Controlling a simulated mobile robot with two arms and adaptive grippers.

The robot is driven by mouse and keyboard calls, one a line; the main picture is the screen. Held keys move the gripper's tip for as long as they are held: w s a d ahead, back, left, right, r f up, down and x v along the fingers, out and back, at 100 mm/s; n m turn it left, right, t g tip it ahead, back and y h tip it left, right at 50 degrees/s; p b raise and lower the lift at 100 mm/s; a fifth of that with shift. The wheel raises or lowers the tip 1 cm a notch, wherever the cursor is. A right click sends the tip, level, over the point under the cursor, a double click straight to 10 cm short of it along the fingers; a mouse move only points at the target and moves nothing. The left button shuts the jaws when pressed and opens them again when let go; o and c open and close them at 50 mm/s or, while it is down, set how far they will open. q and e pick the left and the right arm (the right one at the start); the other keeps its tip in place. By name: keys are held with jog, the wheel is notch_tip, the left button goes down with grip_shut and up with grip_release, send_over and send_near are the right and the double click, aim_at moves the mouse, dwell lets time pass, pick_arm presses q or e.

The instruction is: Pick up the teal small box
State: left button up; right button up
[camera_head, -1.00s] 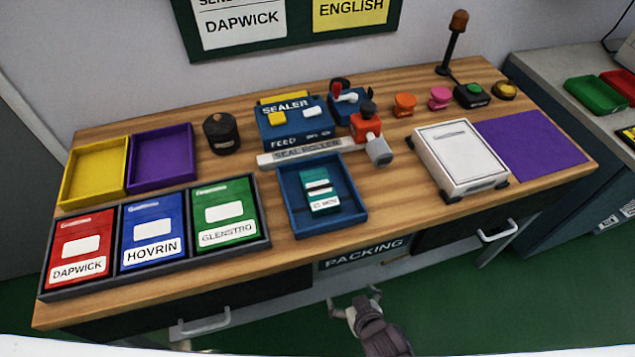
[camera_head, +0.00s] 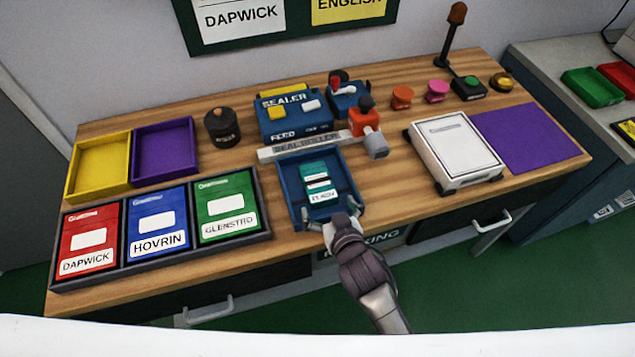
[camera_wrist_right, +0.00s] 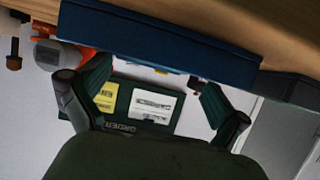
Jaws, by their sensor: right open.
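The teal small box (camera_head: 318,181) lies in the blue tray (camera_head: 292,200) at the middle of the bench, with a white label on its near part. My right gripper (camera_head: 332,220) is open at the near edge of the tray, short of the box, with nothing between its fingers. In the right wrist view the open fingers (camera_wrist_right: 150,95) frame a dark blue wall, probably of the tray (camera_wrist_right: 160,42); the teal box does not show there. My left gripper is not in view.
Red, blue and green boxes sit in a dark rack (camera_head: 160,262) to the left. Behind the tray are the seal roller (camera_head: 308,147) and sealer (camera_head: 290,115). A white scale-like device (camera_head: 456,152) and purple mat (camera_head: 530,137) stand right. Yellow and purple trays (camera_head: 98,168) are at left.

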aim_at(324, 198)
jog(key=x, duration=0.5)
jog(key=shift+w+p, duration=0.15)
jog(key=shift+p, duration=0.2)
jog(key=c, duration=1.4)
